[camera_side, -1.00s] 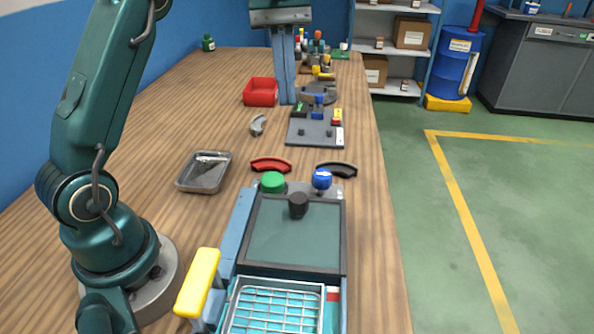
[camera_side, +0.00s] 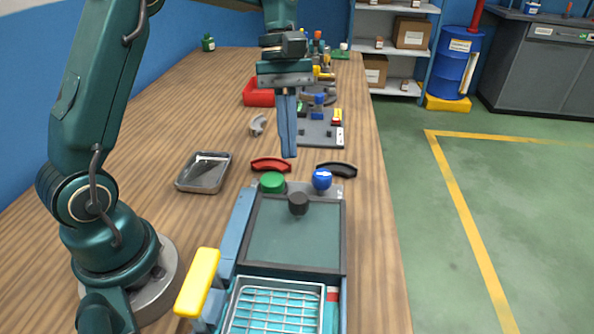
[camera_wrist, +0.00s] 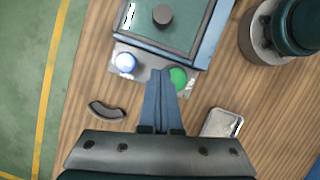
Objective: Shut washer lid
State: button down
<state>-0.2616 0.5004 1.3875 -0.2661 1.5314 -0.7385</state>
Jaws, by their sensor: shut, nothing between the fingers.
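The washer (camera_side: 228,250) is a blue box at the bottom of the side view. Its dark-framed, green-grey lid (camera_side: 290,247) covers the rear part and carries a black knob (camera_side: 298,203) near its far edge. A wire basket (camera_side: 275,312) shows uncovered in the front part. The lid (camera_wrist: 188,38) and knob (camera_wrist: 162,15) also show at the top of the wrist view. My gripper (camera_side: 289,156) is shut and empty, pointing down beyond the washer's far end, apart from the lid and knob. Its closed fingers (camera_wrist: 160,74) show in the wrist view.
A green button (camera_side: 272,182) and blue knob (camera_side: 321,179) stand at the washer's far end.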

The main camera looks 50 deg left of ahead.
aim_at(277, 251)
jog(key=x, duration=0.2)
jog(key=shift+s+d+f, duration=0.1)
jog(key=shift+d+f, duration=0.05)
jog(key=shift+f, duration=0.1)
jog(key=d, duration=0.1)
jog(key=s+d, duration=0.1)
jog(key=shift+s+d+f, duration=0.15)
jog(key=shift+s+d, duration=0.1)
jog(key=shift+d, duration=0.05)
jog(key=shift+s+d, duration=0.25)
jog(key=shift+d, duration=0.25)
jog(key=shift+s, duration=0.1)
jog(key=s+d, duration=0.9)
jog(key=shift+s+d, duration=0.25)
jog(key=shift+d, duration=0.05)
